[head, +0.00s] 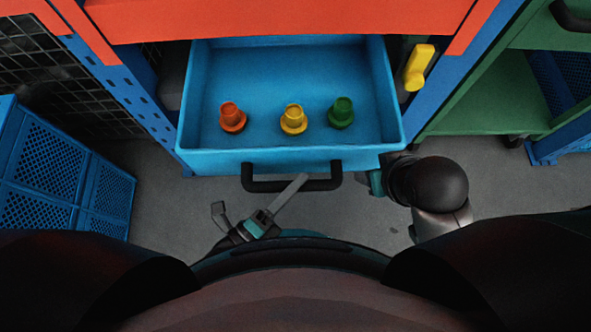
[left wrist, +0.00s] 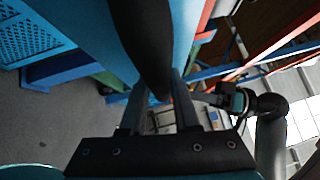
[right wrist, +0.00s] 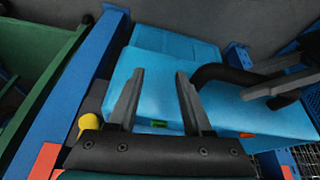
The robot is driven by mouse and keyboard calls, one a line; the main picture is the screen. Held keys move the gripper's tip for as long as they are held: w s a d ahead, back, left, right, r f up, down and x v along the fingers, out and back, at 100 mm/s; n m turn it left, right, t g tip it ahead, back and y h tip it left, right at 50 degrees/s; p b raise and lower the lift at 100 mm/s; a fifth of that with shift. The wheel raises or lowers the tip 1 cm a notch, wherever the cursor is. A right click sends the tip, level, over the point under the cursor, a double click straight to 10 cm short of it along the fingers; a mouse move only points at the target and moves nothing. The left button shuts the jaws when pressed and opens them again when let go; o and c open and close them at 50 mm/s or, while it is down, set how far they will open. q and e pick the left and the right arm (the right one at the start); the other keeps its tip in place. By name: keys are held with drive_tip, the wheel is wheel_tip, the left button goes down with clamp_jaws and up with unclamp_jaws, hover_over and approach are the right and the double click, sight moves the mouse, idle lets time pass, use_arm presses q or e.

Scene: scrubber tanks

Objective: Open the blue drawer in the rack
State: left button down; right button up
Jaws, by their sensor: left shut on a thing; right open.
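The blue drawer (head: 290,161) stands pulled out of the rack, its inside showing from above in the head view. It holds an orange plug (head: 232,117), a yellow plug (head: 293,119) and a green plug (head: 341,112). Its black bar handle (head: 262,186) is on the front face. My left gripper (left wrist: 160,98) is at the handle and shut on it; the dark bar passes between its fingers in the left wrist view. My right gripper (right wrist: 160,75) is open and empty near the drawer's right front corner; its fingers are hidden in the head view.
An orange drawer front (head: 280,18) sits above the blue drawer. A yellow handle-like object (head: 419,68) is on the rack right of it. A blue mesh crate (head: 60,175) stands at left, a green cabinet (head: 500,95) at right. Grey floor (head: 350,215) lies clear below the drawer.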

use_arm(q)
drive_tip(key=shift+s, duration=0.35)
use_arm(e)
drive_tip(key=shift+s, duration=0.15)
use_arm(q)
drive_tip(key=c, duration=0.7)
unclamp_jaws()
drive_tip(key=shift+o, duration=0.2)
use_arm(e)
drive_tip(key=shift+f, duration=0.1)
use_arm(q)
drive_tip(key=v, duration=1.5)
drive_tip(key=shift+p, duration=0.35)
use_arm(e)
drive_tip(key=shift+f, duration=0.75)
use_arm(q)
drive_tip(key=shift+s, duration=0.1)
use_arm(e)
drive_tip(key=shift+r, duration=0.1)
